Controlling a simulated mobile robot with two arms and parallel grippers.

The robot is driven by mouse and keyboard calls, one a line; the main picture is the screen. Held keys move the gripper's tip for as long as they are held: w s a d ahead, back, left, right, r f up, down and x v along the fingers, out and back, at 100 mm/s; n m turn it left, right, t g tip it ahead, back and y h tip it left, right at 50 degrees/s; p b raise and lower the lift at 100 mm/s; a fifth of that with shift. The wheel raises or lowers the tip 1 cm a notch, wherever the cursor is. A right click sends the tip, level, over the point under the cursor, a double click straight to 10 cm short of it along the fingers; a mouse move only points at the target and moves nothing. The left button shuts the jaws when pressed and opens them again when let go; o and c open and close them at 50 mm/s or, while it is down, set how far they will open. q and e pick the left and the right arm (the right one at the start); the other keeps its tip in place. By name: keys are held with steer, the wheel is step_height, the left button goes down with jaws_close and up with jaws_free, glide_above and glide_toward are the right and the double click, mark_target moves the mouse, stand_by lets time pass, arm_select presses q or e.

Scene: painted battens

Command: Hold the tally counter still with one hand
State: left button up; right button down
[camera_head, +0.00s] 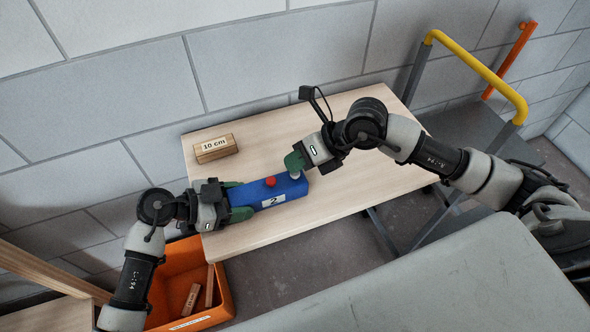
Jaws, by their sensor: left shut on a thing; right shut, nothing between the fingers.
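The tally counter (256,193) is a blue block lying on the pale wooden table (350,192). It has a red button (270,182) on top and a white label reading "2" on its front side. My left gripper (241,201) is shut on the counter's left end, with green fingers on either side of it. My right gripper (294,162) is shut and empty at the counter's right end. A small whitish round part (295,174) shows just below its green fingertips. I cannot tell whether those fingertips touch it.
A wooden block marked "10 cm" (215,148) lies at the table's back left. An orange bin (222,294) holding wooden pieces (191,299) stands below the table's left end. A yellow-handled frame (485,72) is at the right. The table's right part is clear.

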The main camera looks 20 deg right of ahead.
steer(key=shift+r, duration=0.55)
steer(key=shift+r, duration=2.55)
arm_select(q)
steer(key=o, duration=1.1)
steer(key=shift+a, duration=0.1)
steer(key=v, duration=1.2)
